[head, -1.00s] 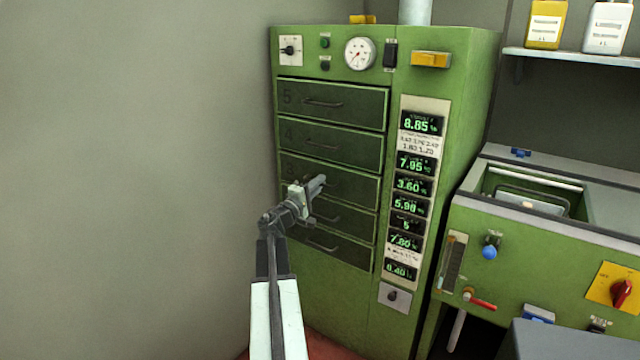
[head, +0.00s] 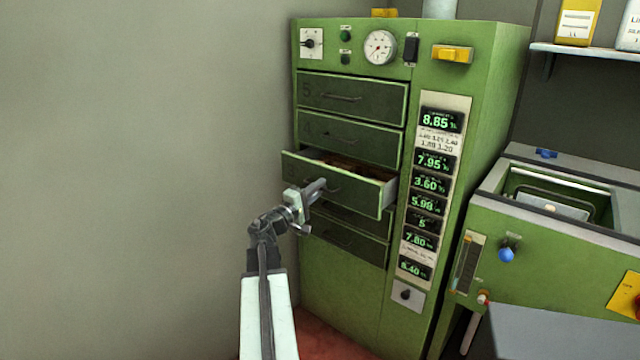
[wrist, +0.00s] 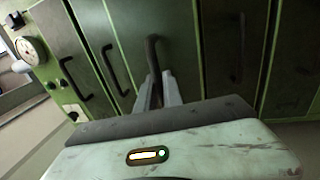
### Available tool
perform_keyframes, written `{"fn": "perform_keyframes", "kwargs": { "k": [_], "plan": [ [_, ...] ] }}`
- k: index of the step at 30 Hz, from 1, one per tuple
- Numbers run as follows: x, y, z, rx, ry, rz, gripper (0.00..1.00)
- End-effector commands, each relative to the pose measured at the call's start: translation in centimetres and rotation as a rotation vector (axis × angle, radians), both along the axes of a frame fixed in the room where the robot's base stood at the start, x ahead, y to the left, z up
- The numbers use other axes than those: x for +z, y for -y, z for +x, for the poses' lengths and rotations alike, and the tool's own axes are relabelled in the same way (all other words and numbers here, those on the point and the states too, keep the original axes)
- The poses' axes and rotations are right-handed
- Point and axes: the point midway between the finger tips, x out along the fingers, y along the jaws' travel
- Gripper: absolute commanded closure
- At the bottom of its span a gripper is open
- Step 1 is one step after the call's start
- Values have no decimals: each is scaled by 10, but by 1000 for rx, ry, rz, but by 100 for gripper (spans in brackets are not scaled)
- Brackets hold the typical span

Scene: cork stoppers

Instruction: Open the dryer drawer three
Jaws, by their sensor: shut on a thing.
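The green dryer cabinet (head: 350,300) stands ahead with a stack of dark green drawers. The third drawer (head: 362,196), below drawers 5 and 4, is pulled part way out, and brown contents show inside it. My gripper (head: 318,188) is at the front of this drawer, shut on its dark bar handle. In the wrist view my gripper (wrist: 158,92) has its fingers around the handle (wrist: 152,55). Drawer 5 (head: 350,98) and drawer 4 (head: 348,138) are closed. The lower drawers (head: 345,243) are closed and partly hidden by the open drawer and my gripper.
A column of green displays (head: 432,185) runs down the cabinet's right side. A green machine (head: 560,250) with an open basin stands at the right. A bare grey wall (head: 130,150) fills the left.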

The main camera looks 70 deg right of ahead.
Motion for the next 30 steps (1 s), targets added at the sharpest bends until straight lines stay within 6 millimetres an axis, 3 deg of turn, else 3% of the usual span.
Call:
{"fn": "perform_keyframes", "kwargs": {
  "k": [4, 5, 15, 24, 30],
  "plan": [
    [0, 3, -3, 0, 0, 1, 100],
    [0, 4, -4, -2, 1, 1, 81],
    [-1, 4, -12, -13, 0, 0, 80],
    [-12, -46, 6, -10, 0, 0, 80],
    [-15, -64, 15, -11, 0, 0, 80]
  ]
}}
